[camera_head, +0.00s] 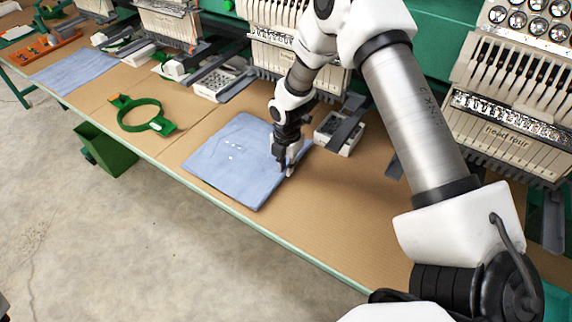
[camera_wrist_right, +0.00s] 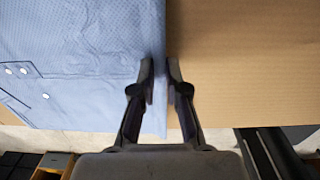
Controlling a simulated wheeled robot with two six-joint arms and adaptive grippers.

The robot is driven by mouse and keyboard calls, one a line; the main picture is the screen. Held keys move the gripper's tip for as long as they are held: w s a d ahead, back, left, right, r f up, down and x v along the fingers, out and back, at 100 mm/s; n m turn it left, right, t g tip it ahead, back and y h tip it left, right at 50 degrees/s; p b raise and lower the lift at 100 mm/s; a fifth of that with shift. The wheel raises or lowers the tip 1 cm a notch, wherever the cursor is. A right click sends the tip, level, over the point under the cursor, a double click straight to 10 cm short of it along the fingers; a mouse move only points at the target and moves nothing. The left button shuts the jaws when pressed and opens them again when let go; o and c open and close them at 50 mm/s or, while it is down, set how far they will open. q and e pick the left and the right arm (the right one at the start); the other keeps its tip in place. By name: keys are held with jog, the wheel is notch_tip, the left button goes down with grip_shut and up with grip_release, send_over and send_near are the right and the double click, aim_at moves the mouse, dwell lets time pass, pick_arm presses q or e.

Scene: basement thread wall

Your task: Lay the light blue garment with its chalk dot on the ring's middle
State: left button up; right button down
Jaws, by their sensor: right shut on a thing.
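The light blue garment (camera_head: 225,165) lies folded on the brown tabletop, near the middle of the head view. It also fills the upper left of the right wrist view (camera_wrist_right: 80,45). A few small white marks show on it; I cannot tell which is the chalk dot. My right gripper (camera_head: 288,172) is shut on the garment's right edge, and the fingers also show in the wrist view (camera_wrist_right: 160,75). An open green ring (camera_head: 140,115) lies on the table to the left of the garment. My left gripper is not in view.
Embroidery machine heads (camera_head: 510,115) line the back of the table. Another blue cloth (camera_head: 75,70) lies at the far left near an orange tray (camera_head: 40,48). A green bin (camera_head: 105,150) hangs below the front edge. The tabletop (camera_head: 330,225) right of the garment is clear.

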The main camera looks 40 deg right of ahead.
jog(key=c, duration=1.1)
grip_release()
notch_tip(320, 180, up, 12)
jog(key=shift+s, duration=0.1)
